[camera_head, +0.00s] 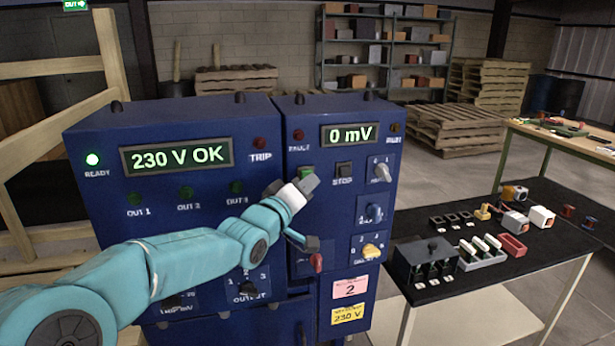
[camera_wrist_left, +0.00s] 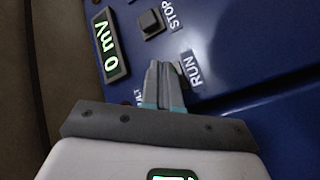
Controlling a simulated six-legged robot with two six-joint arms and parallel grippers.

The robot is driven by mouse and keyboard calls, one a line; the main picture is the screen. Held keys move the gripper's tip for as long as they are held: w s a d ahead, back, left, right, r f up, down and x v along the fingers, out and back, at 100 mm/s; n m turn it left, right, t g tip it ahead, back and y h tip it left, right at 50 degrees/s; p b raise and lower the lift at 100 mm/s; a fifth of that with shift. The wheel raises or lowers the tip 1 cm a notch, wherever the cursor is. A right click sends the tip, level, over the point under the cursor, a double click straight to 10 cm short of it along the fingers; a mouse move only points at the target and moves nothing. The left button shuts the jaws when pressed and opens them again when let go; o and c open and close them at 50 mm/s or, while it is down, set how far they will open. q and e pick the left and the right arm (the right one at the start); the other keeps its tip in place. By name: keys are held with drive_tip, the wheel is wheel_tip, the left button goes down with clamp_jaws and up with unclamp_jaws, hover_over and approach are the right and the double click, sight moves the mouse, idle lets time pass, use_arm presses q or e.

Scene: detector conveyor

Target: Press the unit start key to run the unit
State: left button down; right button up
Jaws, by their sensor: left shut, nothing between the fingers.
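The blue unit (camera_head: 345,110) on the right has a lit display (camera_head: 349,134) reading 0 mV. It also shows in the wrist view (camera_wrist_left: 111,46). A green key (camera_head: 306,170) left of the dark STOP key (camera_head: 344,168) is partly covered by my left gripper (camera_head: 308,181). In the wrist view my left gripper (camera_wrist_left: 164,66) is shut and empty, its tips beside the RUN label (camera_wrist_left: 193,69). The fingers mostly hide the key there, so I cannot tell whether they touch it. The STOP key (camera_wrist_left: 151,23) is clear of them. My right gripper is out of view.
The blue cabinet (camera_head: 165,120) at left shows 230 V OK with a green READY lamp (camera_head: 92,160). Knobs and a yellow selector (camera_head: 371,251) project from the right unit's front. A black-topped table (camera_head: 440,225) with small parts stands at right.

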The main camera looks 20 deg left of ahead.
use_arm(q)
drive_tip(key=shift+w+a+p, duration=0.25)
drive_tip(key=shift+w+p, duration=0.05)
drive_tip(key=shift+w, duration=0.05)
idle(0.4)
idle(0.3)
drive_tip(key=shift+s+d+b, duration=0.55)
drive_tip(key=shift+s+b, duration=0.2)
drive_tip(key=shift+b, duration=0.35)
drive_tip(key=s+d+b, duration=0.2)
drive_tip(key=b, duration=0.1)
drive_tip(key=s+b, duration=0.2)
drive_tip(key=shift+s+d, duration=0.1)
drive_tip(key=shift+d, duration=0.3)
